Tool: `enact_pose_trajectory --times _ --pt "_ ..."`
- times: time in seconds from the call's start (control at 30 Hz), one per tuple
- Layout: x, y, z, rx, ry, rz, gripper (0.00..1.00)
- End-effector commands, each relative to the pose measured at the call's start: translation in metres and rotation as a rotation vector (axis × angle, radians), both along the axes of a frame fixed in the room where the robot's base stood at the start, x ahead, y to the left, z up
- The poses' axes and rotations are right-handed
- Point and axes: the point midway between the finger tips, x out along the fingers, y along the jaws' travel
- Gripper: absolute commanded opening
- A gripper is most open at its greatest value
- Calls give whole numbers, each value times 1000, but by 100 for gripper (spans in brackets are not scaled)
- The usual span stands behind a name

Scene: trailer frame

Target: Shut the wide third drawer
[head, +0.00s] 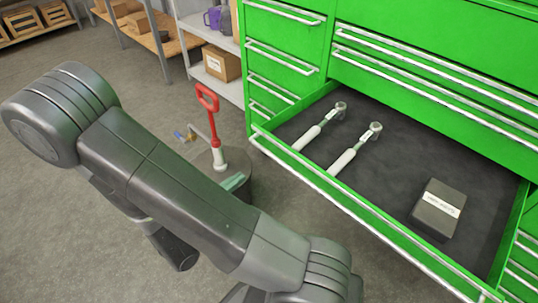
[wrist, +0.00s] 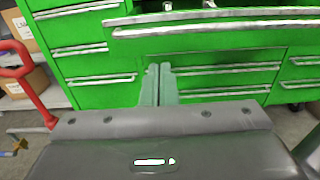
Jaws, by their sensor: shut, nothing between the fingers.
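The wide third drawer (head: 395,228) of the green cabinet is pulled far out, its long silver handle along the front edge. Its dark-lined inside holds two tools with white grips and round metal heads (head: 341,107) (head: 375,131) and a dark labelled box (head: 438,209). In the wrist view, the drawer front (wrist: 230,42) spans the upper right. My gripper (wrist: 159,70) is shut and empty, its fingertips appearing just below the drawer's handle; I cannot tell whether they touch the front.
Closed wide drawers (head: 435,75) are above the open one, and narrow closed drawers (head: 283,50) are to the left. Open floor lies at left.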

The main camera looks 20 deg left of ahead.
Motion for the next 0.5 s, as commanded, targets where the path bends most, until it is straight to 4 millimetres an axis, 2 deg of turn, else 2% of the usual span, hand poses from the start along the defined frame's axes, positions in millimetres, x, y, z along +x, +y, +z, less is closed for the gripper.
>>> enact_pose_trajectory --times 0.5 --pt "59 -31 0 0 1 -7 0"
